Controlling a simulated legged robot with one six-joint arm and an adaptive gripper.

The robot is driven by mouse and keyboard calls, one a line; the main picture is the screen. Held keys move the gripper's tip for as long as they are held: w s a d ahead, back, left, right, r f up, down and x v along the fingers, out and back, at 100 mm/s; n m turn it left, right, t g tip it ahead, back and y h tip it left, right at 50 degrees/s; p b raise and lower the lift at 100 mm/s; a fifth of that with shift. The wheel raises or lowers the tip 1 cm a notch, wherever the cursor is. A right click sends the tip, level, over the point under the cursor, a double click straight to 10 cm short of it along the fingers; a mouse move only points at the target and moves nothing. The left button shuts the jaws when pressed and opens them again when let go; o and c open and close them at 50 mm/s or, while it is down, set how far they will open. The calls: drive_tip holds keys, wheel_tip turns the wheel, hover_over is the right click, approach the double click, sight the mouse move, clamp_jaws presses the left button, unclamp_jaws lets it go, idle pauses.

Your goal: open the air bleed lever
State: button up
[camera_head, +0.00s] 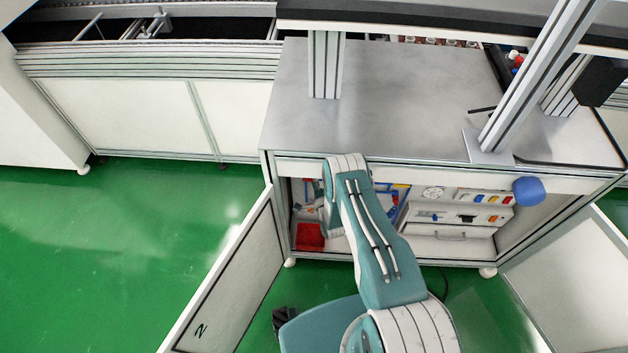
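The open cabinet (478,249) under the grey worktop holds a panel with small coloured parts. Blue and yellow parts (398,191) show just right of my arm, partly covered by it. I cannot make out which part is the air bleed lever or how it stands. My teal and white arm reaches up from the bottom of the view to the cabinet's left half, and its far section bends down in front of the opening. My gripper cannot be made out there; the arm hides that area.
A left door (230,282) and a right door (572,275) stand open. A red item (310,237) lies low in the cabinet. A blue knob (528,190) sits at the upper right front. Green floor (110,260) is clear to the left.

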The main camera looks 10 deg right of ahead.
sight(304, 179)
clamp_jaws()
drive_tip(key=shift+r+n, duration=0.1)
drive_tip(key=shift+n, duration=0.2)
drive_tip(key=n, duration=0.1)
drive_tip(key=r+n+g, duration=0.1)
drive_tip(key=n, duration=0.1)
drive_tip(key=shift+a+g, duration=0.15)
drive_tip(key=shift+g, duration=0.15)
drive_tip(key=n, duration=0.1)
drive_tip(key=r+n+g+h, duration=0.1)
drive_tip(key=n, duration=0.1)
drive_tip(key=shift+w+a+r+n+g, duration=0.15)
drive_tip(key=shift+a+n+g, duration=0.15)
drive_tip(key=shift+a, duration=0.1)
drive_tip(key=n+h, duration=0.1)
drive_tip(key=a+n+g+h, duration=0.1)
drive_tip(key=n, duration=0.1)
drive_tip(key=shift+w+a+r, duration=0.1)
drive_tip(key=shift+w+r, duration=0.05)
drive_tip(key=shift+r, duration=0.2)
drive_tip(key=shift+w+a+r+n+g+h, duration=0.15)
drive_tip(key=shift+a+n+g+h, duration=0.15)
drive_tip(key=shift+n+h, duration=0.45)
drive_tip(key=shift+w+a+f+n+g+h, duration=0.15)
drive_tip(key=shift+a+n+h, duration=0.25)
drive_tip(key=shift+n, duration=0.55)
drive_tip(key=shift+r, duration=0.1)
